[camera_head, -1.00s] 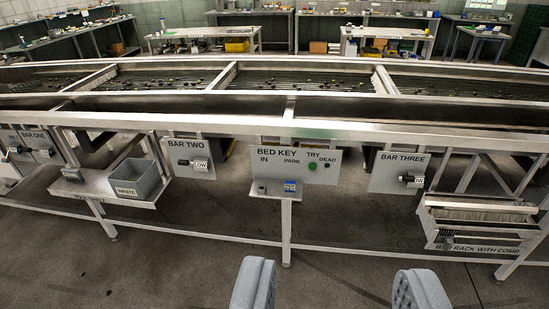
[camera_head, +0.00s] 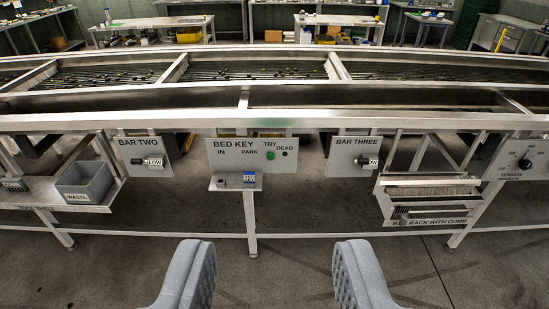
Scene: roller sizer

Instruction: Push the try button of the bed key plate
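The bed key plate (camera_head: 230,158) is a pale panel hung on the front of the sizer frame, left of the picture's middle. It is lettered BED KEY, IN, PARK, TRY and DEAD. The green try button (camera_head: 268,156) sits under TRY on its right half. A small dark spot (camera_head: 284,154) is beside it under DEAD. A small shelf (camera_head: 222,184) with a blue-and-white item (camera_head: 249,178) is below the plate. My gripper (camera_head: 274,270) is open and empty, with its two grey fingers wide apart, low in the picture and apart from the plate.
The bar two plate (camera_head: 140,168) is left of the bed key plate and the bar three plate (camera_head: 348,168) is right of it, each with a projecting knob. A waste bin (camera_head: 86,188) stands at left. A comb rack (camera_head: 430,203) juts out at right. The floor in front is clear.

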